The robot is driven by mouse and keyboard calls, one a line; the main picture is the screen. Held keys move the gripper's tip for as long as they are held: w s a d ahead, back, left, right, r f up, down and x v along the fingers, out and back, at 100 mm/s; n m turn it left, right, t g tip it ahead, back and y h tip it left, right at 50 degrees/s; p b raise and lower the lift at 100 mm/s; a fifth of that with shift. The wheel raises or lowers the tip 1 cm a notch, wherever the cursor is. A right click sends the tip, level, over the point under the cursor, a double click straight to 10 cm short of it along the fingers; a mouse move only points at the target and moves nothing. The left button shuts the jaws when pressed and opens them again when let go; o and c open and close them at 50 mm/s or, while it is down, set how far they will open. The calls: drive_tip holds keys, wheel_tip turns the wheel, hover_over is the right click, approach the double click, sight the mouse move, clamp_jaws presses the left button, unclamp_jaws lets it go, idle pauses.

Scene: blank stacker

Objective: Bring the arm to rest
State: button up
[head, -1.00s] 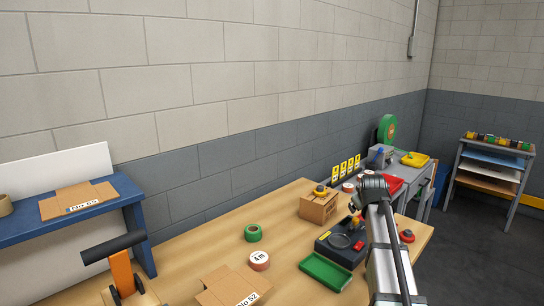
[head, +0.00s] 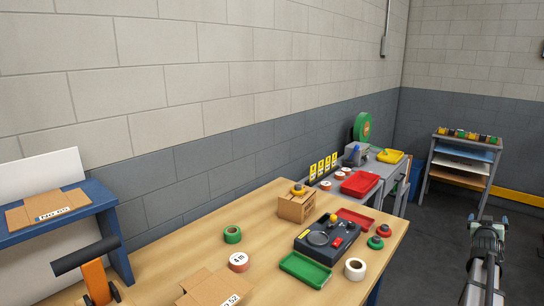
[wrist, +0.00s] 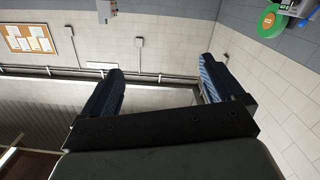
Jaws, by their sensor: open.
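My gripper (head: 487,220) is at the right of the head view, out past the right end of the wooden table (head: 190,252) and above the dark floor. In the wrist view my gripper (wrist: 160,85) shows its two blue-padded fingers spread wide with nothing between them. The wrist view looks across the room at a pale wall and ceiling fittings. My gripper touches nothing that I can see.
The table holds a dark device (head: 330,238), a green tray (head: 305,271), tape rolls and a cardboard box (head: 297,206). A grey bench with a red tray (head: 361,183) stands behind. A shelf rack (head: 462,165) is at the far right. Open floor surrounds my gripper.

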drive_tip(key=s+d+f+m+h, duration=0.2)
drive_tip(key=s+d, duration=0.5)
drive_tip(key=s, duration=0.1)
wheel_tip(320, 180, down, 7)
drive_tip(key=s, duration=0.2)
drive_tip(key=w+a+f+g+y, duration=0.35)
drive_tip(key=a+f+y, duration=0.25)
drive_tip(key=a+f, duration=1.45)
drive_tip(key=s+a+f+n+g+y, duration=0.1)
drive_tip(key=a+f+y, duration=0.1)
drive_tip(key=a+f, duration=0.65)
drive_tip(key=s+a+f+n+g+y, duration=0.1)
drive_tip(key=s+a+f+g+y, duration=0.1)
drive_tip(key=a+f, duration=0.65)
drive_tip(key=s+a+f+n+g+y, duration=0.25)
drive_tip(key=s+a+f, duration=0.35)
drive_tip(key=a, duration=0.4)
drive_tip(key=s+a+f+n+g+y, duration=0.1)
drive_tip(key=s+a+f+g, duration=0.25)
drive_tip(key=s+a, duration=0.5)
drive_tip(key=s+a+f+n+g, duration=0.1)
drive_tip(key=s+a+g, duration=0.2)
drive_tip(key=s+a, duration=0.4)
drive_tip(key=s+a+n+g+y, duration=0.1)
drive_tip(key=s+a+g, duration=0.2)
drive_tip(key=s+a, duration=0.5)
drive_tip(key=s, duration=0.5)
drive_tip(key=shift+s+f, duration=0.15)
drive_tip(key=shift+f, duration=0.2)
drive_tip(key=shift+n, duration=0.25)
